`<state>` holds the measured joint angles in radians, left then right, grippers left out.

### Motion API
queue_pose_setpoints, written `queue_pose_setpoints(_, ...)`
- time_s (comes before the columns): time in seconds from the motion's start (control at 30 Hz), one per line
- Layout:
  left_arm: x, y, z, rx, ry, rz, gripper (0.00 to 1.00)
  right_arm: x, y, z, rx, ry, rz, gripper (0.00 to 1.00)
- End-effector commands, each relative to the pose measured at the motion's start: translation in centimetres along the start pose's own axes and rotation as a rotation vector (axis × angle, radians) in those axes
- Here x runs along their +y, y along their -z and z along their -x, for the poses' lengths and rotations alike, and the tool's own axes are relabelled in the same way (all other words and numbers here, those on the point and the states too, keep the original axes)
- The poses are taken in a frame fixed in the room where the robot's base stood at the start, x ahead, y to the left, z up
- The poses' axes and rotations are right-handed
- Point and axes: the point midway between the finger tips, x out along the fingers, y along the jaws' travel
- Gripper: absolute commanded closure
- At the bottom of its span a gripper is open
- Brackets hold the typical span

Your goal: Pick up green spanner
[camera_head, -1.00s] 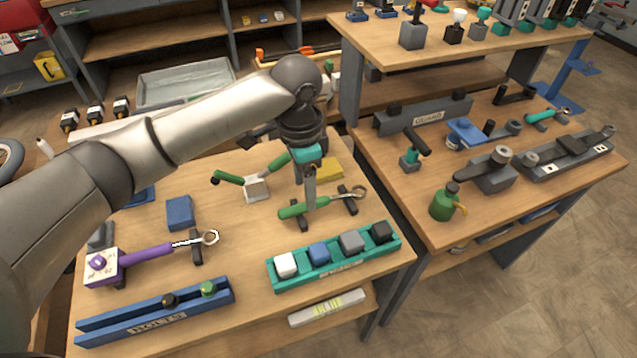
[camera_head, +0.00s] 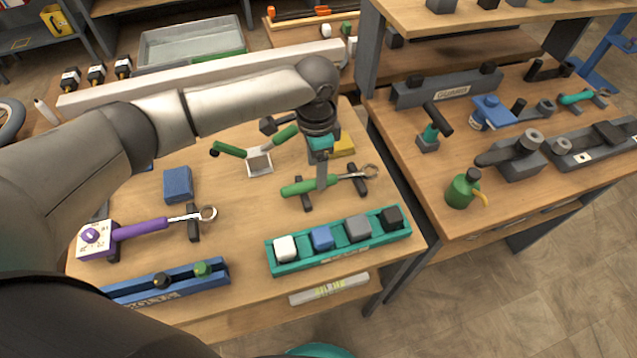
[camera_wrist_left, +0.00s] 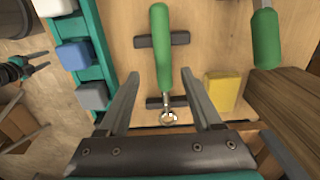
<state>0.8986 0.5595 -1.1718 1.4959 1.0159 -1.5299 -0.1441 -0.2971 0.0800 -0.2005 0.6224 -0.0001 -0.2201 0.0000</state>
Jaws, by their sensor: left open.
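The green spanner (camera_head: 310,187) has a green handle and a metal shaft ending in a ring. It lies across two dark supports on the wooden table. My left gripper (camera_head: 322,184) points down over it in the head view, at the shaft end of the handle. In the left wrist view my left gripper (camera_wrist_left: 160,76) is open. Its fingers straddle the spanner (camera_wrist_left: 161,45), with a gap on each side.
A teal tray (camera_head: 337,255) with several coloured blocks stands in front of the spanner. A purple-handled spanner (camera_head: 143,229) and a blue block (camera_head: 178,184) lie left. A green-handled tool (camera_head: 285,134) and a yellow block (camera_head: 345,144) are close behind. Another bench is right.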

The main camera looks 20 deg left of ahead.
Motion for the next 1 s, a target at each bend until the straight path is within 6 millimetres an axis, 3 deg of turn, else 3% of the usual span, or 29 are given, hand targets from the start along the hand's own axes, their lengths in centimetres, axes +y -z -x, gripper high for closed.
queue_pose_setpoints(0.3, -0.5, -0.1, -4.5, -0.002, -0.001, 0.000, 0.34, 0.0, 0.0, -1.4, 0.004, -0.001, 0.000, 0.50)
queue_pose_setpoints(0.63, -0.4, -0.2, -5.0, -0.002, 0.000, -0.001, 0.35, 0.0, -0.3, -1.4, -0.003, 0.000, 0.000, 0.50)
queue_pose_setpoints(1.0, -0.4, -0.1, -5.0, -0.001, 0.000, 0.000, 0.77, 0.0, -0.6, -1.4, -0.007, 0.000, -0.001, 0.50)
